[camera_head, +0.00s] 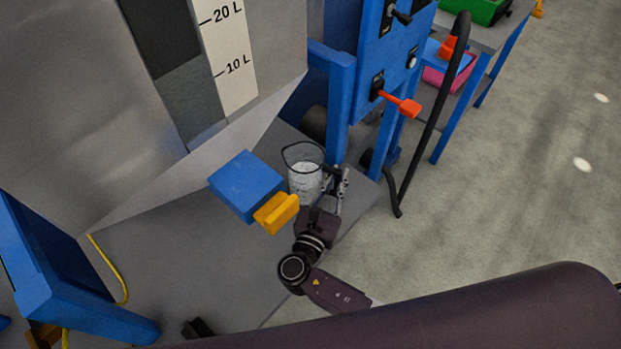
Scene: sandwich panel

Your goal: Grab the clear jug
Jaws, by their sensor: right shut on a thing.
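The clear jug (304,183) stands upright on the grey platform below the large metal tank, with a dark rim and clear, pale walls. My right gripper (341,183) is at the jug's right side, shut on it. The contact between the fingers and the jug is partly hidden by the gripper itself. My left gripper is not recognisable in this view.
A blue block with a yellow handle (277,213) sits close left of the jug. A blue post (339,110) rises right behind it. The metal tank (95,110) overhangs at left. A black hose (433,110) hangs at right. The platform's front is mostly clear.

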